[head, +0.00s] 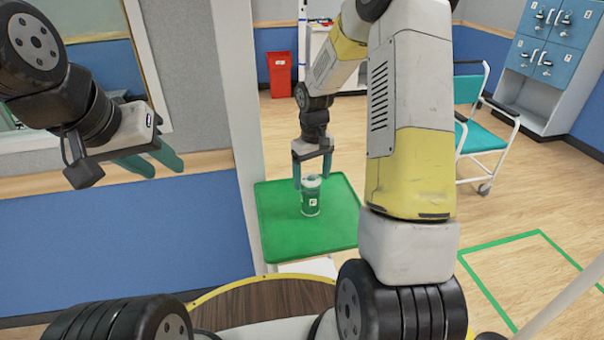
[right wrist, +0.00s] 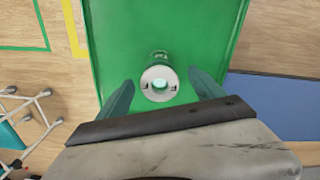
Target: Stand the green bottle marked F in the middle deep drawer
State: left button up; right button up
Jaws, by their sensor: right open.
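A green bottle (head: 311,198) with a white top and a small white label stands upright on a green tray-like top (head: 275,220). In the right wrist view the bottle (right wrist: 159,82) is seen from above, between and just beyond the fingertips. My right gripper (head: 312,176) is open over the bottle, its fingers pointing down on either side, with visible gaps in the wrist view. My left gripper (head: 167,169) is raised at the left, open and empty. I see no drawer that I can identify.
A blue and grey wall (head: 120,240) and a pale post (head: 235,130) stand left of the green top. A red bin (head: 280,75), a teal chair (head: 482,137) and a blue-doored cabinet (head: 560,50) stand farther back.

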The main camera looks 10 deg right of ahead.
aim_at(311, 195)
jog(key=shift+w+f, duration=0.2)
jog(key=shift+f, duration=0.25)
notch_tip(311, 195, down, 8)
jog(key=shift+w+r, duration=0.15)
jog(key=shift+r, duration=0.1)
grip_shut()
jog(key=shift+r, duration=0.1)
